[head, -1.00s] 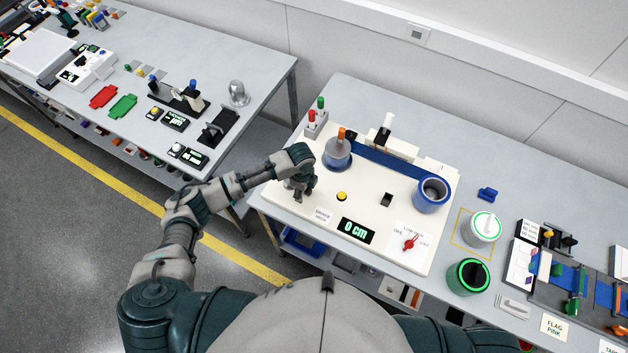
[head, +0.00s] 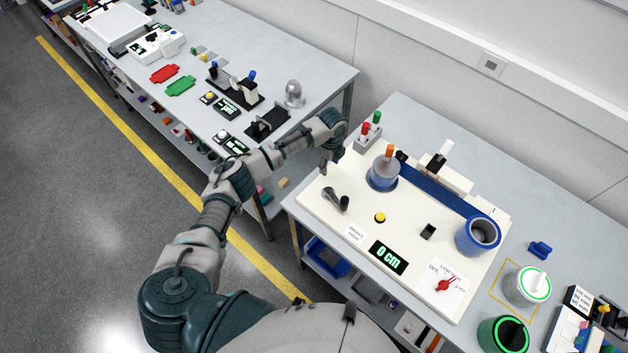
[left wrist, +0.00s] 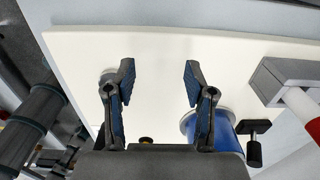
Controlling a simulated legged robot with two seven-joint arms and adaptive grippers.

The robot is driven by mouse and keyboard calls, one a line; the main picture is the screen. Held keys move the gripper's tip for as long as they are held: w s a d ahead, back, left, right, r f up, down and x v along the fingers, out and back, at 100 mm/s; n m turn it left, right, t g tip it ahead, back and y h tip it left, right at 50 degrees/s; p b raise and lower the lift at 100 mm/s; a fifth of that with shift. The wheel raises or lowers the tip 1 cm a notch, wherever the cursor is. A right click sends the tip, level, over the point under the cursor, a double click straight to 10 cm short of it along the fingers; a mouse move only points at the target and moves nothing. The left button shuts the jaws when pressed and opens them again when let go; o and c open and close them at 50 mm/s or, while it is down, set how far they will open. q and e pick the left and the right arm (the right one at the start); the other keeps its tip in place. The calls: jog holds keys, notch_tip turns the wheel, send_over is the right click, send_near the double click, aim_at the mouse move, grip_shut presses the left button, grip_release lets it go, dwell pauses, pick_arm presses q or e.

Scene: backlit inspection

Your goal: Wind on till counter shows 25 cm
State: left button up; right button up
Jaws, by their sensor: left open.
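The cream winder board (head: 340,222) carries a counter (head: 388,257) reading 0 cm. A blue ribbon (head: 437,190) runs between the left reel with the orange handle (head: 388,152) and the blue spool (head: 478,236). A yellow button (head: 380,218) and a red dial (head: 445,285) with OFF and LOW marks sit nearer the front. My left gripper (head: 325,168) is open and empty above the board's left edge; its fingers (left wrist: 158,75) are apart in the left wrist view.
A white canister (head: 528,285) and a green-ringed one (head: 503,334) stand to the right. Another table (head: 310,75) with devices is at the left, across a gap.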

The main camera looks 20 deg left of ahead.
aim_at(348, 199)
pick_arm(q)
jog(key=d, duration=0.5)
jog(key=shift+d+p, duration=0.2)
jog(key=shift+p, duration=0.1)
jog(key=s+d+p, duration=0.2)
jog(key=p, duration=0.1)
jog(key=s+d+r+p, duration=0.1)
jog(key=s+d+p, duration=0.1)
jog(key=p, duration=0.1)
jog(key=shift+s+d, duration=0.15)
jog(key=shift+d, duration=0.25)
jog(key=shift+s+f+p, duration=0.2)
jog(key=shift+s+p, duration=0.45)
jog(key=shift+s, duration=0.55)
jog(key=shift+s+d+f+b, duration=0.1)
jog(key=shift+s+f+b, duration=0.15)
jog(key=shift+s, duration=0.35)
jog(key=shift+s+d+f+b, duration=0.1)
jog(key=shift+s+b, duration=0.1)
jog(key=shift+s, duration=0.4)
jog(key=shift+s+a, duration=0.1)
jog(key=shift+s, duration=0.4)
jog(key=shift+c, duration=0.4)
jog(key=shift+a, duration=0.2)
grip_shut()
pick_arm(e)
notch_tip(348, 199, up, 8)
jog(key=shift+a+f, duration=0.25)
jog(key=shift+a, duration=0.2)
